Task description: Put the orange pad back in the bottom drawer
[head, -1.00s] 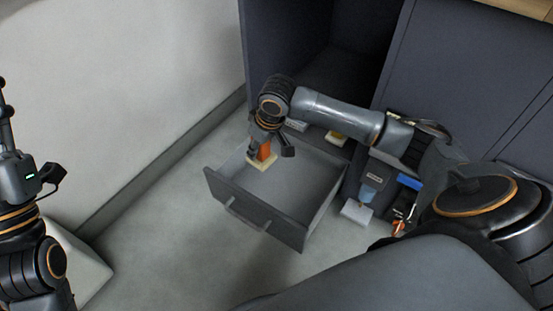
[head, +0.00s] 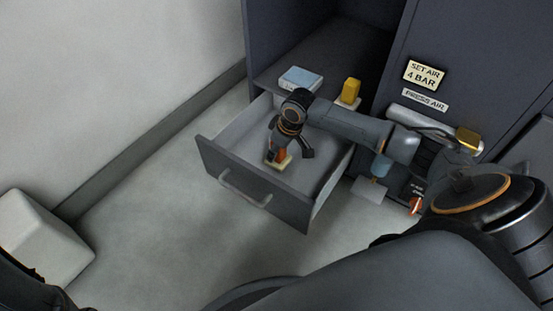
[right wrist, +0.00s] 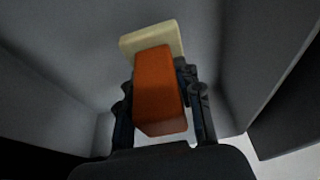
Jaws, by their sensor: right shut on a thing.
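The orange pad (right wrist: 160,95) is a block with an orange body and a cream slab at its far end. In the right wrist view it sits between the two dark fingers of my right gripper (right wrist: 160,108). In the head view the gripper (head: 288,148) points down inside the pulled-out drawer (head: 235,178), shut on the pad. The pad's cream part (head: 284,165) shows below the fingers, close to the drawer floor; I cannot tell whether it touches. The drawer is grey with a bar handle (head: 244,190) on its front. My left gripper is out of view.
Above the drawer is an open cabinet space with a blue-and-white box (head: 300,78) and a yellow block on a pale base (head: 350,92). Right of the drawer is a panel with a "PRESS AIR" label (head: 425,100). A white block (head: 40,240) stands at lower left.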

